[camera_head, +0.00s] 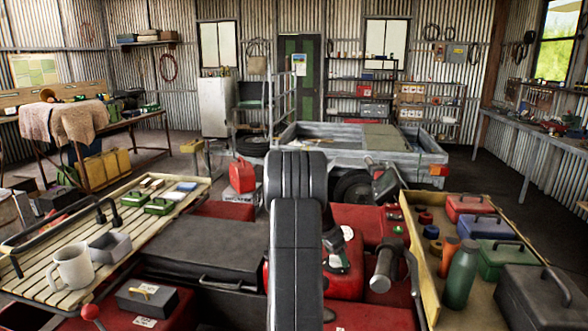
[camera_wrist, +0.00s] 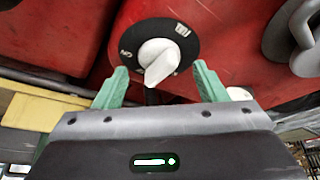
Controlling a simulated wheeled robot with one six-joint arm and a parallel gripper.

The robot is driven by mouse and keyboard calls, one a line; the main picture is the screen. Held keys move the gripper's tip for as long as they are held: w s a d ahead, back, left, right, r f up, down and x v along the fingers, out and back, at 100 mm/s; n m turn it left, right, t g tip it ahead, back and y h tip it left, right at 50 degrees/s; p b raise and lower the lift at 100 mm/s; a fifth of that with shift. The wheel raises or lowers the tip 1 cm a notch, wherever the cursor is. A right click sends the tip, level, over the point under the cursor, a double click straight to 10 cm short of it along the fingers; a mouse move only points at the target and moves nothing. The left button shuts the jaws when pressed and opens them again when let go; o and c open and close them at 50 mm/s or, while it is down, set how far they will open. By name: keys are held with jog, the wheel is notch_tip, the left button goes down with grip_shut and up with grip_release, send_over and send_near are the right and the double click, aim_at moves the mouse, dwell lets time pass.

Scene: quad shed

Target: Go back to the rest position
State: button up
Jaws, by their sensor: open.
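My gripper (camera_wrist: 159,69) shows in the wrist view with its two green fingers spread apart and nothing held between them. A white knob (camera_wrist: 158,61) on a round black dial (camera_wrist: 133,40) on a red body lies ahead, between the fingertips in the picture. I see a gap on both sides of the knob; how far off it is in depth I cannot tell. In the head view, my dark arm stands upright in the middle, and my gripper is mostly hidden behind it.
A slatted rack (camera_head: 40,283) at left bears a white mug (camera_head: 72,267) and green boxes. A yellow-edged tray (camera_head: 424,290) at right holds a green bottle (camera_head: 460,275) and toolboxes. Red handlebar machinery (camera_head: 365,220) is close around my arm. A grey trailer (camera_head: 330,140) stands beyond.

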jog(key=shift+r+m+g+p, duration=0.25)
jog(key=shift+m+g+p, duration=0.05)
jog(key=shift+m+p, duration=0.45)
jog(key=shift+w+a+r+m, duration=0.1)
jog(key=shift+a+m, duration=0.05)
jog(key=shift+m, duration=0.1)
jog(key=shift+b+v, duration=0.7)
jog(key=shift+v, duration=2.3)
jog(key=shift+a, duration=0.1)
